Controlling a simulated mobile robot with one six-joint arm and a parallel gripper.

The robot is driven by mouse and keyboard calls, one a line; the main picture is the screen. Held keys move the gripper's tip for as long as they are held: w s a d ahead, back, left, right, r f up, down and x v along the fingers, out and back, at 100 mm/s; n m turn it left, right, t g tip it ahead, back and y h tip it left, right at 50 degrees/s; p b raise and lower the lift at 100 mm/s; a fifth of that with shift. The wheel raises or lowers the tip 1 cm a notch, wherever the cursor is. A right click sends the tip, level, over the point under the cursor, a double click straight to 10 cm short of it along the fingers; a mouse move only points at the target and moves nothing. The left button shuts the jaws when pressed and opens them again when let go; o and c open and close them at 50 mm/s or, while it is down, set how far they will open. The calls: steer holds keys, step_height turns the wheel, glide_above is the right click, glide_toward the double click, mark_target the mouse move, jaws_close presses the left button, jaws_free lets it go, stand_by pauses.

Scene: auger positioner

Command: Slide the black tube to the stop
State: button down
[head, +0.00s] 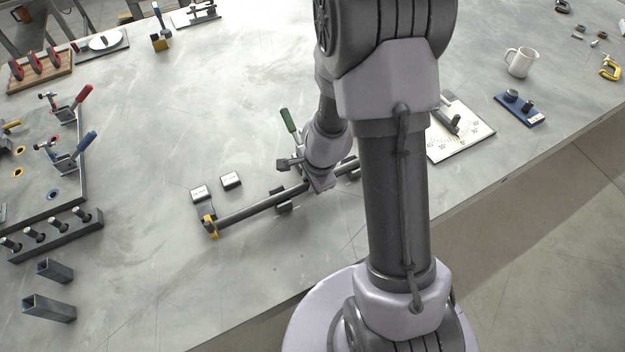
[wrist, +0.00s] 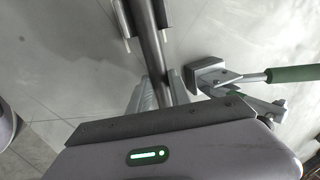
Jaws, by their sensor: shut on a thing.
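The black tube (head: 250,207) lies low over the table in supports, running from lower left to upper right, partly hidden by my arm. Its left end is close to a stop with a yellow part (head: 209,226); I cannot tell if they touch. My gripper (head: 314,184) is on the tube right of its visible middle. In the wrist view, the fingers (wrist: 161,90) are shut around the tube (wrist: 152,45), one on each side. A clamp with a green handle (head: 289,121) stands beside the tube, its handle raised; it also shows right of the fingers in the wrist view (wrist: 292,74).
A fixture plate with red and blue clamps (head: 60,200) and square tube pieces (head: 48,309) lie at left. A blue block (head: 518,108), a mug (head: 520,62) and a white board (head: 470,145) are at right. Front table is clear.

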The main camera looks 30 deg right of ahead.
steer(key=shift+a, duration=0.25)
steer(key=c, duration=1.1)
jaws_free()
steer(key=p+v, duration=1.3)
steer(key=v, duration=0.5)
steer(key=w+a+r+n+t+y+b, duration=0.2)
steer(key=a+r+n+b, duration=0.3)
steer(key=a+r, duration=0.2)
steer(key=s+a+r+n+b, duration=0.1)
steer(key=s+r+n, duration=0.1)
steer(key=s, duration=0.2)
steer(key=s+a+r+n+b, duration=0.1)
steer(key=s+r+n+b, duration=0.1)
steer(key=s, duration=0.3)
steer(key=s+a+r+n+b, duration=0.2)
steer(key=s+r+n, duration=0.1)
steer(key=s+n, duration=0.1)
steer(key=shift+s+r+t, duration=0.25)
steer(key=shift+s+t, duration=0.05)
steer(key=shift+s, duration=0.2)
